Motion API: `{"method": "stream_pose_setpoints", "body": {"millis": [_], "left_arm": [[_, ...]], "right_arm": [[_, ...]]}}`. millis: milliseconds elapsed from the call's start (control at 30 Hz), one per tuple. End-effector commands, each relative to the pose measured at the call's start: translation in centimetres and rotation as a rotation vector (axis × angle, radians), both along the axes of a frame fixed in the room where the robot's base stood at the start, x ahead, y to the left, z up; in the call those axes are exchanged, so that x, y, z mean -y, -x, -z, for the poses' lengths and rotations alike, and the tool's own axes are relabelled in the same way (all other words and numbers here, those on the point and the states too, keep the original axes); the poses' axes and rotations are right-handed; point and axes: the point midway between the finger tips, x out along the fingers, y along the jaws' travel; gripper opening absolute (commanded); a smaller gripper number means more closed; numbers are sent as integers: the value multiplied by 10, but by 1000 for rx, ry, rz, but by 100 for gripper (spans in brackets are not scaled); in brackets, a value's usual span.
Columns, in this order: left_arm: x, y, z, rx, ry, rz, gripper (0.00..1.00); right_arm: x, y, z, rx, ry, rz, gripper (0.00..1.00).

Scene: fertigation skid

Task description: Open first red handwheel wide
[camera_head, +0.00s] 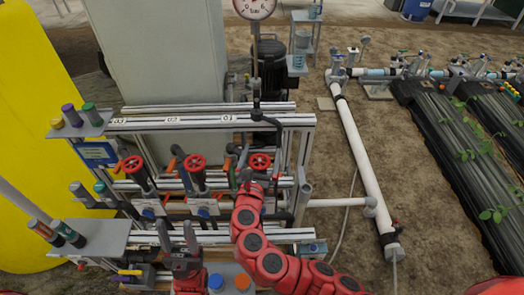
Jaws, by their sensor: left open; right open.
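Three red handwheels sit in a row on the skid frame: the left one (133,164), the middle one (195,163) and the right one (260,161). Plates above them read 03, 02 and 01 from left to right, so the right wheel is under 01. My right gripper (248,173) is at the right wheel, its arm coming up from below. It is open; its fingers are small and partly hidden, and I cannot tell whether they touch the wheel. My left gripper (175,229) is open and empty, pointing up in front of the lower rail, below the middle wheel.
A pressure gauge (254,8) stands on a pipe above the frame. A grey shelf (83,125) with capped bottles is at the left, beside a yellow tank (30,100). Another shelf (90,244) is lower left. White pipe (362,150) runs along the soil to the right.

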Motion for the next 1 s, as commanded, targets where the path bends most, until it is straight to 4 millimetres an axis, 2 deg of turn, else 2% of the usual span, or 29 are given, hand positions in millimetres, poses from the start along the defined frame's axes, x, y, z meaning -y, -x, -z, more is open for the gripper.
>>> {"method": "stream_pose_setpoints", "body": {"millis": [367, 800, 1000], "left_arm": [[0, 0, -1, 0, 0, 0, 50], [0, 0, -1, 0, 0, 0, 50], [0, 0, -3, 0, 0, 0, 50]], "right_arm": [[2, -5, 1, 0, 1, 0, 98], [2, -5, 0, 0, 1, 0, 20], [2, -6, -1, 1, 2, -11, 20]]}}
